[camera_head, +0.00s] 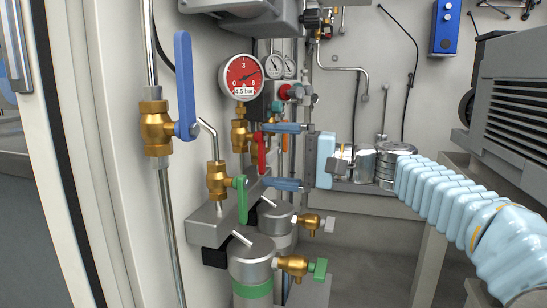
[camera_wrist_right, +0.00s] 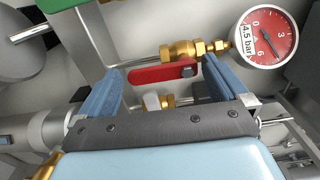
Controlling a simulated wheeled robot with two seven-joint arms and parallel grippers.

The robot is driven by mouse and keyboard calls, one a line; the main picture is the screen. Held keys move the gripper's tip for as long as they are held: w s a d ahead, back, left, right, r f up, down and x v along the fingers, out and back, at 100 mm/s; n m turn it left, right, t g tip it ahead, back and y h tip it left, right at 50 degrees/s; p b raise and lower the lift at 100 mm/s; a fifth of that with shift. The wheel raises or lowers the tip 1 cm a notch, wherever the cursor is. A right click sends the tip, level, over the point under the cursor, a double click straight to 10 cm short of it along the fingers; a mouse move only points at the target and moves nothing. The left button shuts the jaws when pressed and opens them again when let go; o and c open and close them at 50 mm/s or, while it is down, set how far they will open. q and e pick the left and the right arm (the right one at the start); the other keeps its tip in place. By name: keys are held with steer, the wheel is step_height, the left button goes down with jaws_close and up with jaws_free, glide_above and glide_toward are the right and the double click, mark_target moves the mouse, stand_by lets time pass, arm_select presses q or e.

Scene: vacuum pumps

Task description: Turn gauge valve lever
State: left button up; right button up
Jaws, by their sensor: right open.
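The red gauge (camera_head: 241,77) with a "4.5 bar" label is on the left wall; it also shows in the right wrist view (camera_wrist_right: 267,38). Below it is a brass valve (camera_head: 240,136) with a red lever (camera_head: 261,153), which hangs down in the head view. In the right wrist view the red lever (camera_wrist_right: 160,73) lies across the picture, its pivot end at the right by the brass body (camera_wrist_right: 183,52). My right gripper (camera_head: 265,155) is open, one finger above the lever and one below. The lever appears between the fingertips, unclamped. My left gripper is not seen.
A large blue lever (camera_head: 185,85) and a green lever (camera_head: 242,199) sit on brass valves to the left and below. Two grey cylinders (camera_head: 252,255) stand below the gripper. A grey pump (camera_head: 513,95) is at the right. Floor at the middle is clear.

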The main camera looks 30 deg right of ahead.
steer(key=shift+s+d, duration=0.3)
steer(key=shift+s, duration=0.05)
steer(key=v, duration=0.6)
steer(key=shift+b, duration=0.3)
stand_by(0.6)
